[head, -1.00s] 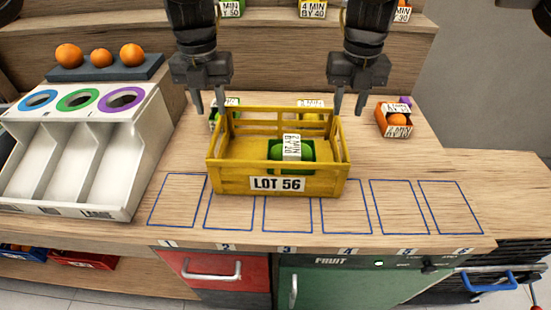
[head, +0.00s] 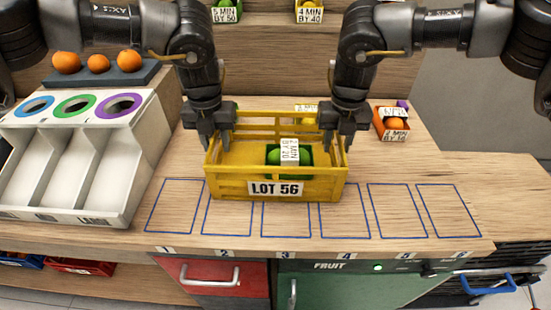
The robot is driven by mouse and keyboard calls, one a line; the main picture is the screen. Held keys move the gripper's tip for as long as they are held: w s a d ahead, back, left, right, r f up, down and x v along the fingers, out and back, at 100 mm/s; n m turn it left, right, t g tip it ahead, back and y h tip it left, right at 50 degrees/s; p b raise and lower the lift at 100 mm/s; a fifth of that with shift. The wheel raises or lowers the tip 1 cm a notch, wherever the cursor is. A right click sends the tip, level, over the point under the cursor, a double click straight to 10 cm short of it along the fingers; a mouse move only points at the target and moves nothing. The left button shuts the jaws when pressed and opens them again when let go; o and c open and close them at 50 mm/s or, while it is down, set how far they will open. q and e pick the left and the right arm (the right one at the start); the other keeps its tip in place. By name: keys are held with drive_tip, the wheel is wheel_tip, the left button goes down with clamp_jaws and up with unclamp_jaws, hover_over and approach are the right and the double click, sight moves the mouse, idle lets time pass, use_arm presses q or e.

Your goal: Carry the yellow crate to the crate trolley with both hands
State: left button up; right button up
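The yellow crate (head: 223,187) labelled LOT 56 stands on the wooden counter, just behind the outlined squares. Inside it is a green box (head: 305,156) with a green fruit and a white tag. My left gripper (head: 218,148) is at the crate's left side wall, fingers pointing down. My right gripper (head: 336,146) is at its right side wall in the same pose. The fingertips overlap the walls, and I cannot tell whether they are closed on them. No crate trolley is recognizable in this view.
A white sorting bin (head: 75,165) with coloured rings stands at the left, oranges on a dark tray (head: 100,74) behind it. A small orange box (head: 391,126) sits at the back right. The numbered outlined squares (head: 394,211) in front are empty.

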use_arm(q)
drive_tip(key=shift+f, duration=0.55)
use_arm(e)
drive_tip(key=shift+f, duration=0.55)
use_arm(q)
clamp_jaws()
use_arm(e)
clamp_jaws()
